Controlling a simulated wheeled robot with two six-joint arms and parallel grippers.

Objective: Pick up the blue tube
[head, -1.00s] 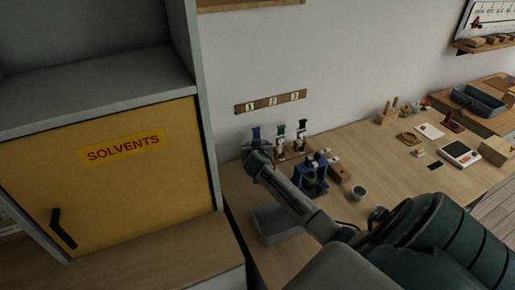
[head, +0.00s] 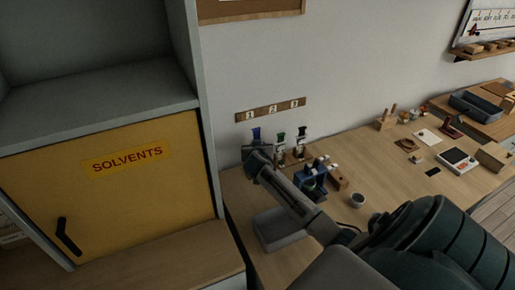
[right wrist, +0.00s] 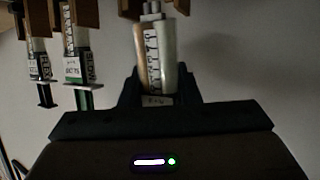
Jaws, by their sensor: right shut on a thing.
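The blue tube (head: 256,135) shows its blue cap above my right gripper (head: 255,154) in the head view. My right gripper is at the left end of the row of tubes. In the right wrist view, my right gripper (right wrist: 155,92) is shut on a pale tube with a printed scale (right wrist: 153,58), which matches the blue tube by position. Its cap is hidden behind the gripper. Whether its other end is clear of the holder I cannot tell. A green-capped tube (head: 281,138) and a dark-capped tube (head: 302,134) stand to its right. My left gripper is not in view.
A wooden plaque numbered 1, 2, 3 (head: 270,108) is on the wall behind. The yellow solvents cabinet (head: 130,180) stands at left. The table's middle right is more open.

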